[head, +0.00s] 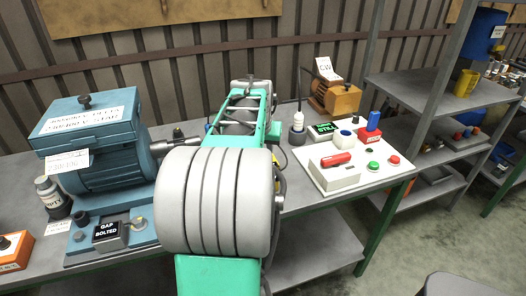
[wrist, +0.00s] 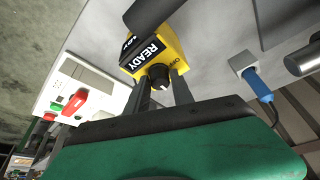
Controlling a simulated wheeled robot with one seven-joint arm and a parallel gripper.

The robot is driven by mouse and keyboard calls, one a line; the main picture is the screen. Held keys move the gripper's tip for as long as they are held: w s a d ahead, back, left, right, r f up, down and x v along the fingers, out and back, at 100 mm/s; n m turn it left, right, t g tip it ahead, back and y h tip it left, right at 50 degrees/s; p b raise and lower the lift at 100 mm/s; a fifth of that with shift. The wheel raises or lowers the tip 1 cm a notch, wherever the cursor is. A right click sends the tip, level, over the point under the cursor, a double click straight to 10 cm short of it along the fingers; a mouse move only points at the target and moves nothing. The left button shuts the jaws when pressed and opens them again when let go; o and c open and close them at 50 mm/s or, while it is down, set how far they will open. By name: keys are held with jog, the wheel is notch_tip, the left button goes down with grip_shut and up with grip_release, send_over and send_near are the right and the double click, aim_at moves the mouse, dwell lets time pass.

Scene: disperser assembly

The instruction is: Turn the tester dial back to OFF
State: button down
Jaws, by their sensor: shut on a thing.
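The yellow tester (wrist: 178,55) shows in the wrist view with a dark display reading READY (wrist: 146,53). Its black round dial (wrist: 158,74) sits on the near face, beside a small printed label that looks like OFF. My gripper (wrist: 161,85) has one finger on each side of the dial and is shut on it. I cannot make out clearly where the dial points. In the head view my own arm hides the tester and the gripper.
A blue motor (head: 105,150) stands left of my arm, with a GAP BOLTED box (head: 110,231) before it. A white control panel (head: 335,178) with buttons lies to the right. A blue plug (wrist: 257,84) with a cable is near the tester. A metal shelf (head: 450,100) stands farther right.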

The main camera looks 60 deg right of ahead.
dwell(0.4)
jog(key=c, duration=1.1)
grip_release()
jog(key=v, duration=0.7)
jog(key=shift+r, duration=0.35)
jog(key=shift+s+a, duration=0.1)
